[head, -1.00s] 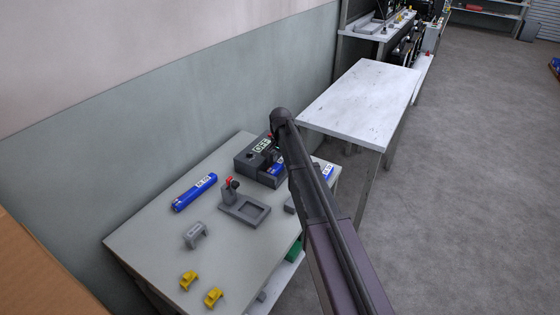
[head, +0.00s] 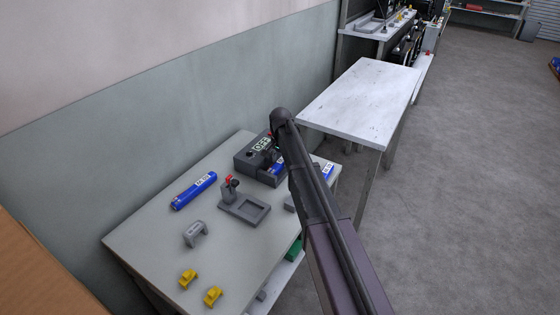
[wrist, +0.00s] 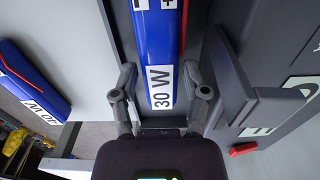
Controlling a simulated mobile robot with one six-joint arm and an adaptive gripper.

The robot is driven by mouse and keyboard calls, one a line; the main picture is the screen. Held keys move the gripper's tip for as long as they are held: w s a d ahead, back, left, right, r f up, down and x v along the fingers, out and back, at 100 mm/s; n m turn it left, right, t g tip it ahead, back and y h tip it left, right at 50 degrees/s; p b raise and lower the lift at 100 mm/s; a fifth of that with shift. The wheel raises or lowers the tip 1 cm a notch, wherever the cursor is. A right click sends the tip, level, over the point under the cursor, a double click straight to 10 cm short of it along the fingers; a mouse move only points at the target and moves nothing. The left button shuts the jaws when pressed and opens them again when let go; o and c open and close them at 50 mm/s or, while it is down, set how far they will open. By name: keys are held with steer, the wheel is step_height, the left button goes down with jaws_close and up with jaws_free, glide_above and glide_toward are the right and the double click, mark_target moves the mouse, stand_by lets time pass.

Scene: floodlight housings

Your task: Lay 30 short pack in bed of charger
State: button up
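The blue pack marked 30 W (wrist: 158,60) lies between the two fingers of my gripper (wrist: 160,78) in the wrist view. In the head view the blue pack (head: 277,169) shows at the dark grey charger (head: 246,168), partly hidden by my arm. The charger also fills the right of the wrist view (wrist: 265,75), with a raised grey wall close beside the pack. I cannot tell whether the pack rests on the bed or hangs just above it.
A long blue pack (head: 194,191) lies on the grey table (head: 150,235). Another blue pack (wrist: 32,80) lies left of my gripper. A grey stand with a red top (head: 243,208), a grey clip (head: 194,234) and yellow clips (head: 188,278) stand in front. The white table (head: 360,100) behind is clear.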

mark_target(282, 161)
steer(key=shift+o, duration=0.7)
steer(key=shift+r, duration=0.15)
step_height(282, 161, up, 13)
steer(key=p, duration=1.3)
steer(key=s+d+f+b, duration=0.2)
steer(key=d+f+b, duration=0.2)
steer(key=d, duration=0.6)
steer(key=s+n, duration=0.7)
steer(key=s, duration=2.2)
